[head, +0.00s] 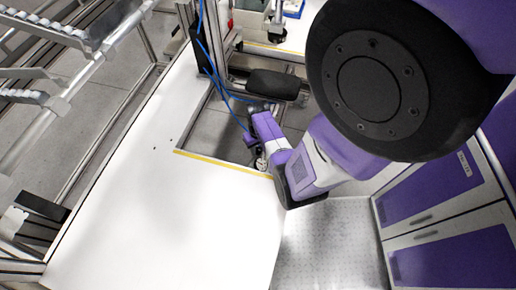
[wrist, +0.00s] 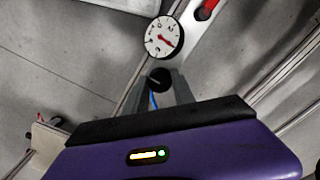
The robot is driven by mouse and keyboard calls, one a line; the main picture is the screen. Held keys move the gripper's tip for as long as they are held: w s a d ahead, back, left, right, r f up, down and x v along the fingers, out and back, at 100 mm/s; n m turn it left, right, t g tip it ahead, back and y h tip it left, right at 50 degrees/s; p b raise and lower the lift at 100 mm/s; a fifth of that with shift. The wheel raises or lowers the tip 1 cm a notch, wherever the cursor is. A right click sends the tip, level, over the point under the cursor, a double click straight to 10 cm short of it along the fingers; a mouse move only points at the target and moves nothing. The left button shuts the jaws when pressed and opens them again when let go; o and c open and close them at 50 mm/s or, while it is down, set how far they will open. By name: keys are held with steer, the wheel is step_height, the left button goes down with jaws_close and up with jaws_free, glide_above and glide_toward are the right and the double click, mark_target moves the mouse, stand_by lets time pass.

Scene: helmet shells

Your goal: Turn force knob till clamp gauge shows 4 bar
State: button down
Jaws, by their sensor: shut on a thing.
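The clamp gauge (wrist: 163,37) is a round white dial with black marks in the wrist view. Its red needle points to the lower right; the figures are too small to read surely. The dark round force knob (wrist: 158,76) sits just below the gauge. My gripper (wrist: 159,84) is shut on the knob, with one grey finger on each side of it. In the head view my purple and white arm reaches down past the table's yellow-striped edge. There the knob and fingertips are too small or hidden to make out.
A white table (head: 170,215) with a bare top fills the lower left. A black pad (head: 273,84) and blue hoses (head: 212,62) are beyond the arm. A purple-fronted cabinet (head: 432,200) stands at right. A red part (wrist: 207,9) on a white bar is near the gauge.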

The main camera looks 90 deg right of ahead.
mark_target(258, 150)
steer(key=c, duration=1.1)
jaws_free()
steer(key=shift+o, duration=0.2)
steer(key=shift+r, duration=0.1)
steer(key=shift+r+p, duration=0.45)
steer(key=shift+r, duration=3.35)
